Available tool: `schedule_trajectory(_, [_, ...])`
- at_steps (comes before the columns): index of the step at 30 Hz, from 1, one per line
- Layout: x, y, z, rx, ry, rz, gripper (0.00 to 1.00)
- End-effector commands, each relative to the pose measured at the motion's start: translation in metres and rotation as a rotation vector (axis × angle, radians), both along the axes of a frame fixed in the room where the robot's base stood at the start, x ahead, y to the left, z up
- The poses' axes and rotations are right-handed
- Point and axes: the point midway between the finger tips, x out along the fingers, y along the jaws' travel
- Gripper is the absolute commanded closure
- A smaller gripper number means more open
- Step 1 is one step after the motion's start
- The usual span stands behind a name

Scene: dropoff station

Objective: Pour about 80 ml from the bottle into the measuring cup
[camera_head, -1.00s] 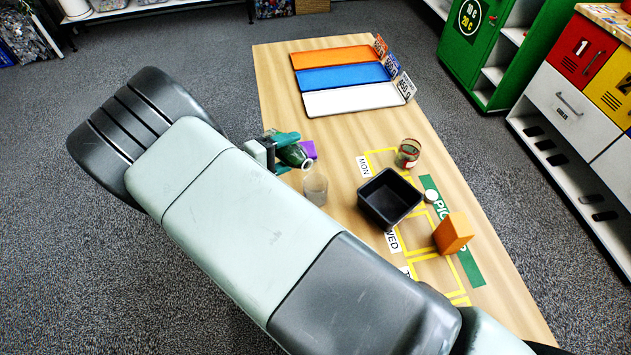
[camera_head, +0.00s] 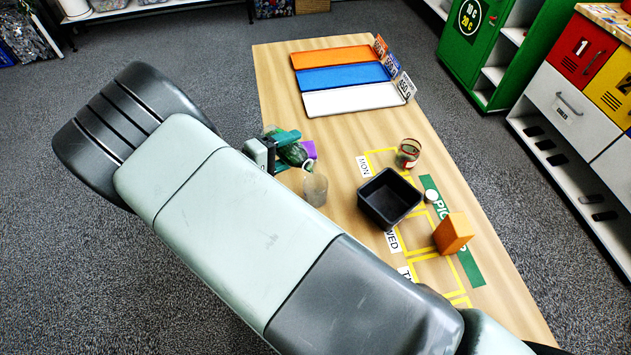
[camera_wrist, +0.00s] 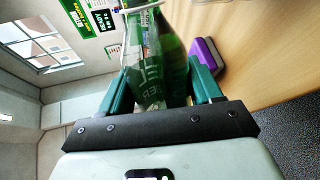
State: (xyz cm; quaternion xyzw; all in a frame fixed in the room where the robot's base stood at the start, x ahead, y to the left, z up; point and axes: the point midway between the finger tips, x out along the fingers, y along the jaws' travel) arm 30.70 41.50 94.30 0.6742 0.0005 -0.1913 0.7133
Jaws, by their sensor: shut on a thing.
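My gripper (camera_head: 284,143) is shut on a green glass bottle (camera_head: 294,155), left of the middle of the table. The bottle is tipped, its neck pointing down and right at the top of the clear measuring cup (camera_head: 315,190). The cup stands upright on the wood table; I cannot tell how much liquid is in it. In the wrist view, the bottle (camera_wrist: 168,72) lies between the teal fingers of my gripper (camera_wrist: 163,88). Its mouth end is at the top edge, where a clear rim overlaps it. I cannot make out a stream.
A purple block (camera_head: 309,149) lies just behind the bottle. A black bin (camera_head: 362,205), a jar (camera_head: 408,153), a white round piece (camera_head: 431,196) and an orange block (camera_head: 453,233) stand to the right. White (camera_head: 350,98), blue and orange trays lie at the back.

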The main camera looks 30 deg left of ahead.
Motion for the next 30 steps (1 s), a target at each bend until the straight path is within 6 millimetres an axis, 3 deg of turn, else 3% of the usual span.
schedule_trajectory(30, [0.002, 0.01, 0.005, 0.05, -0.016, -0.001, 0.74])
